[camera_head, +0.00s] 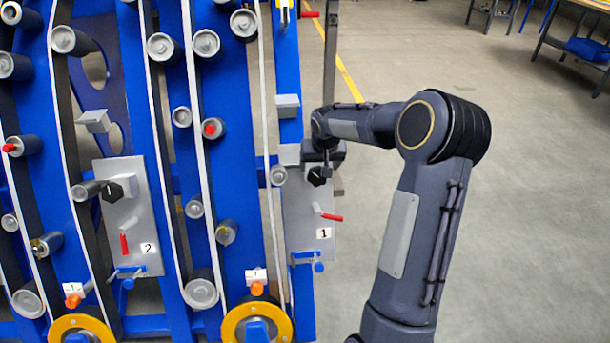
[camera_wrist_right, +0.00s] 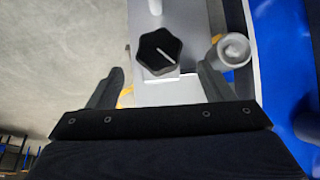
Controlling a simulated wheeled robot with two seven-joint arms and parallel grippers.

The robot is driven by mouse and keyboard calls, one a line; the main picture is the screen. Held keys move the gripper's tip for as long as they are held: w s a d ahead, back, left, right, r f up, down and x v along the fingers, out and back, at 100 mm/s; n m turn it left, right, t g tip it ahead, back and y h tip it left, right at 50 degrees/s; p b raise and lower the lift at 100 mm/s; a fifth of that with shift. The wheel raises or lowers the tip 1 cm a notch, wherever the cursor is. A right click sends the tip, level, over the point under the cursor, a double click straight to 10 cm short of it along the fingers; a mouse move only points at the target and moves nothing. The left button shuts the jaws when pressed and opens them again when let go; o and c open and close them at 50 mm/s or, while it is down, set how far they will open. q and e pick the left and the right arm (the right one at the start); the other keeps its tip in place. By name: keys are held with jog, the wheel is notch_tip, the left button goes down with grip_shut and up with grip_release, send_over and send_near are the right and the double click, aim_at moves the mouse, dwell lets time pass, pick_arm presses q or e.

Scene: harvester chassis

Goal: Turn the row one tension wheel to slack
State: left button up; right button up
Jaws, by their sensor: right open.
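The row one tension wheel (camera_head: 317,177) is a black lobed knob on the grey plate (camera_head: 304,225) marked "1". In the right wrist view the wheel (camera_wrist_right: 160,52) shows a white pointer line slanting across its face. My right gripper (camera_head: 326,158) is at the wheel, its tip partly hidden by its own wrist. In the wrist view my right gripper (camera_wrist_right: 162,82) is open, one finger on each side and the wheel beyond the gap, not gripped. Whether a finger touches it I cannot tell. My left gripper is not in view.
A red lever (camera_head: 331,217) sticks out below the wheel. A grey roller (camera_wrist_right: 234,50) stands close beside one finger. A second plate (camera_head: 148,215), marked "2", carries a similar black knob (camera_head: 113,192). Blue frame bars and rollers fill the left; open floor lies right.

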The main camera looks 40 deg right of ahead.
aim_at(318, 174)
jog(key=x, duration=0.6)
jog(key=shift+f, duration=0.25)
jog(key=shift+b, duration=0.3)
jog(key=c, duration=1)
